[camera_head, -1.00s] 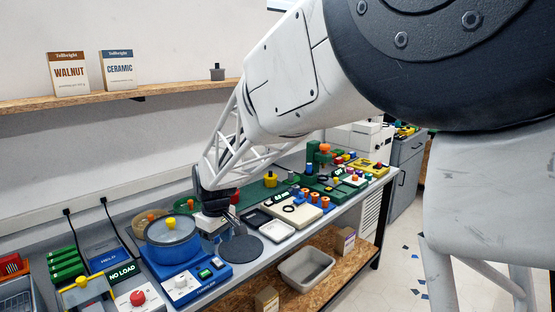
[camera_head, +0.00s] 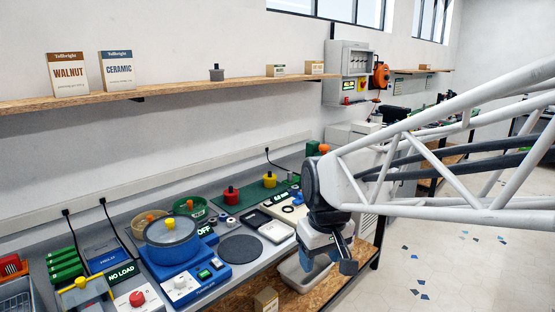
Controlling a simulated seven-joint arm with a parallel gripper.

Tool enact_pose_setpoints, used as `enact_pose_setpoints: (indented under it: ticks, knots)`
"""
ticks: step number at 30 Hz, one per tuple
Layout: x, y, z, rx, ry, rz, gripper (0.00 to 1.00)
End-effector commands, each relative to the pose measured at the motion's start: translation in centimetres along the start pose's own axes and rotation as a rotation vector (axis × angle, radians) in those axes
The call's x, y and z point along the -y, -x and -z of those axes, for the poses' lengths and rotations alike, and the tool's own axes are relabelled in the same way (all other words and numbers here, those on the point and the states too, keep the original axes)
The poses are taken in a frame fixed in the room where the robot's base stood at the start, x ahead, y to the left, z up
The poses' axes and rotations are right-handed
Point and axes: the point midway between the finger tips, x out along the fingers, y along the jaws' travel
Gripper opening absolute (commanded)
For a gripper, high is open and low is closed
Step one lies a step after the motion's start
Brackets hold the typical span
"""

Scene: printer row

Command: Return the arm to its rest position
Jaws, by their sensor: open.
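My gripper (camera_head: 330,264) hangs below the wrist, pointing down, over the front edge of the bench. Its fingers are apart and nothing shows between them. A blue pot (camera_head: 172,240) with a yellow knob stands on a blue appliance (camera_head: 212,276) to the left, clear of the gripper. The gripper hides part of the bench's right side and part of the bin below.
A dark round pad (camera_head: 241,249) and a white tray (camera_head: 276,231) lie on the bench left of the gripper. A pale bin (camera_head: 292,274) sits on the lower shelf. A wall shelf (camera_head: 180,90) holds boxes. Open floor (camera_head: 450,260) lies to the right.

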Motion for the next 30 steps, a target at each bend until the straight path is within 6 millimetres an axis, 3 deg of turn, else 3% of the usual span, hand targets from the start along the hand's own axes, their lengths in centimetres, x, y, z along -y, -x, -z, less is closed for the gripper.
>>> enact_pose_setpoints:
  ticks: [9,18,24,30]
  knots:
    - [-2.2,1.2,-8.6,-0.039,-0.192,-0.032,0.58]
    - [-2.9,1.2,-15.6,-0.072,-0.356,-0.058,0.58]
    - [-2.9,0.9,-17.8,-0.083,-0.412,-0.066,0.58]
    - [-2.9,0.8,-18.3,-0.084,-0.423,-0.068,0.58]
